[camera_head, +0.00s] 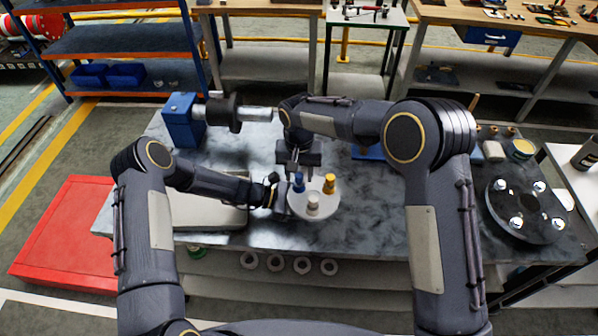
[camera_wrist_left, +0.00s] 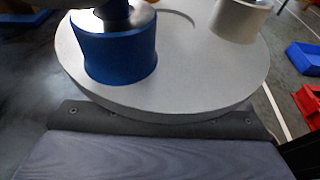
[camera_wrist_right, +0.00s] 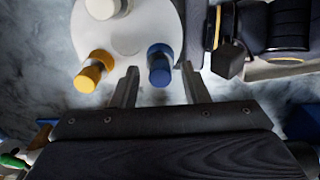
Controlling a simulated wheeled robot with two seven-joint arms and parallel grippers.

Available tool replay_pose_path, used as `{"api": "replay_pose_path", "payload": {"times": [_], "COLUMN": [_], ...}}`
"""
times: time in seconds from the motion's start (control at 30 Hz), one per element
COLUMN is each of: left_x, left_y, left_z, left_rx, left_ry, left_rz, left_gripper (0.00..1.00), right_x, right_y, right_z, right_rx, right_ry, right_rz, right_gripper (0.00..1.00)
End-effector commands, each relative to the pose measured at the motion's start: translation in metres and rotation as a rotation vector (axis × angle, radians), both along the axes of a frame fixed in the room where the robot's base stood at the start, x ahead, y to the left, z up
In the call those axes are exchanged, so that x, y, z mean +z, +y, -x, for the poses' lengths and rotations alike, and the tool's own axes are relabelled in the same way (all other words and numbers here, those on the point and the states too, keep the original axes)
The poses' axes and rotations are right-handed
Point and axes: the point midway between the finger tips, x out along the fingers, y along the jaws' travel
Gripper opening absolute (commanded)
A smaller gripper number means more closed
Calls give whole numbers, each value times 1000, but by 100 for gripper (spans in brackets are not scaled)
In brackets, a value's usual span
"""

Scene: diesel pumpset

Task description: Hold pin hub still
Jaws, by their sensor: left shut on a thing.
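The pin hub (camera_head: 318,208) is a pale grey round disc on the mottled grey table. It carries a blue bush (camera_head: 299,182), a yellow one (camera_head: 330,183) and a white one (camera_head: 313,201), all upright. My left gripper (camera_head: 284,199) is shut on the hub at its left edge. In the left wrist view the hub (camera_wrist_left: 195,75) fills the top; the fingers are hidden. My right gripper (camera_head: 300,168) points down over the hub's back edge. In the right wrist view its fingers (camera_wrist_right: 159,75) are apart, with the blue bush (camera_wrist_right: 160,60) between them and gaps on both sides.
A blue-based fixture with a horizontal metal shaft (camera_head: 255,114) stands at the back left of the table. A dark round plate with several bolts (camera_head: 526,208) lies at the right. A shallow tray (camera_head: 205,212) sits left of the hub. The table in front of the hub (camera_head: 350,235) is clear.

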Motion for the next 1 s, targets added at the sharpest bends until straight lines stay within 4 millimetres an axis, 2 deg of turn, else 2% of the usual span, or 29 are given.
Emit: {"api": "replay_pose_path", "payload": {"times": [0.37, 0.47, 0.8, 1.0], "left_x": [0, 0, 0, 0], "left_y": [0, 0, 0, 0], "left_z": [0, 0, 0, 0], "left_rx": [0, 0, 0, 0], "left_ry": [1, 1, 1, 1], "left_rz": [0, 0, 0, 0], "left_gripper": [0, 0, 0, 0], "right_x": [5, 17, 88, 113], "right_y": [0, 1, 0, 1], "right_z": [0, -1, -1, -1], "right_rx": [0, 0, -1, 1], "right_ry": [-2, -4, -4, -2], "right_rz": [-1, -2, -2, 0], "right_gripper": [46, 46, 46, 46]}}
